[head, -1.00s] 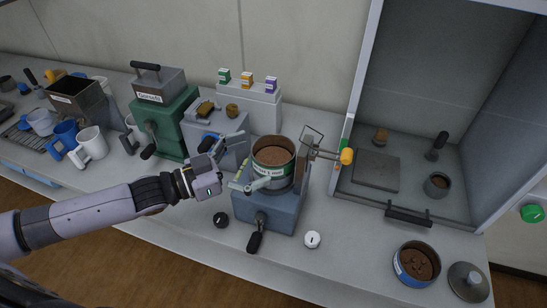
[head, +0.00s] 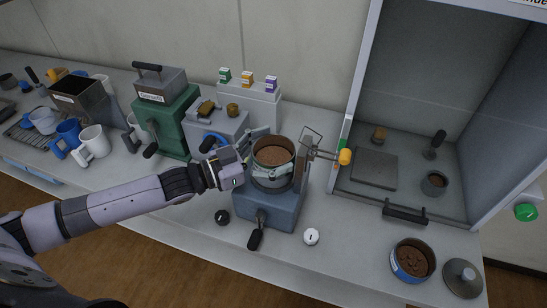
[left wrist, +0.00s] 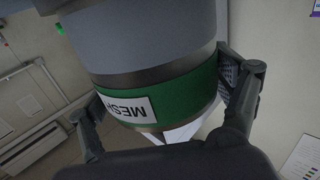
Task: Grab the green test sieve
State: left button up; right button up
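The green test sieve (head: 274,156) is a round metal can with brown soil inside, standing upright on the blue-grey machine (head: 268,208). In the left wrist view its green band (left wrist: 185,101) carries a white "MESH" label. My left gripper (head: 268,153) reaches in from the left, with one finger behind the sieve and one across its front. In the left wrist view the fingers flank the band, very close to both sides. Whether they press on it I cannot tell. My right gripper is out of view.
A wire frame with an orange-yellow knob (head: 344,157) stands right of the sieve. Black (head: 222,217) and white (head: 311,237) knobs are in front. A blue-labelled soil can (head: 412,261) sits front right. The green machine (head: 166,122) stands left behind my arm.

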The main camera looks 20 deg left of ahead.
pick_arm(q)
jog(key=c, duration=1)
jog(key=shift+r, duration=0.1)
